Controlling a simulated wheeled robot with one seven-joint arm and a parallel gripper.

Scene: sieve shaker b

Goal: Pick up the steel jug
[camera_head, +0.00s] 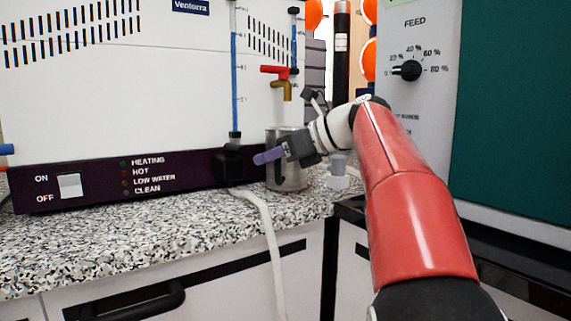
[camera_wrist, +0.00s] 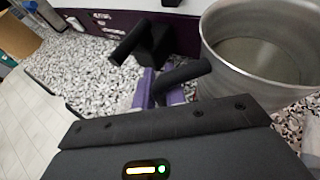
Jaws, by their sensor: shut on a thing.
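The steel jug (camera_head: 291,179) stands upright on the speckled worktop, under the red-handled tap (camera_head: 276,72). In the wrist view the open-topped jug (camera_wrist: 262,72) fills the upper right, and its inside looks grey-brown. I cannot tell whether it holds liquid. My gripper (camera_head: 268,156) is at the jug's near side, with its purple fingers partly in front of it. In the wrist view my gripper (camera_wrist: 160,92) is shut on the jug's dark handle (camera_wrist: 185,74). The fingers hide part of the handle.
A white boiler (camera_head: 140,100) with a dark switch panel stands behind and left. A blue sight tube (camera_head: 235,85) and a black fitting (camera_head: 230,160) are left of the jug. A small pale object (camera_head: 338,172) is to its right. The worktop (camera_head: 120,235) is clear at front left.

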